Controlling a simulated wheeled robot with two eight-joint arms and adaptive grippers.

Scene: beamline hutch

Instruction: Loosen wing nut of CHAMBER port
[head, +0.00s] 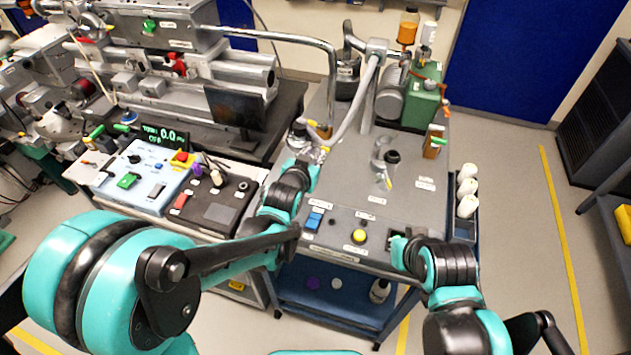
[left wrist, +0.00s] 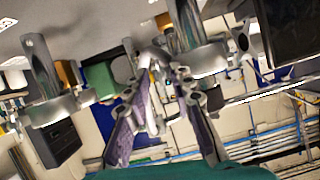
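In the head view my left arm reaches in over the cart, and its gripper (head: 312,158) is beside a metal port with a flange (head: 299,134) at the cart's left edge. In the left wrist view the two fingers with purple pads (left wrist: 160,95) are spread apart, with a metal flange (left wrist: 200,62) just beyond the right fingertip. Small metal parts show between the tips, but I cannot make out a wing nut or whether anything touches. A second metal fitting (head: 385,158) stands mid-cart. My right gripper (head: 400,245) is low over the front panel, its fingers unclear.
A grey hose (head: 357,105) arches close beyond the left gripper. A green pump (head: 420,95) stands at the back right. A dark monitor (head: 235,108) and a control box (head: 140,172) are to the left. The cart top around the middle fitting is mostly clear.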

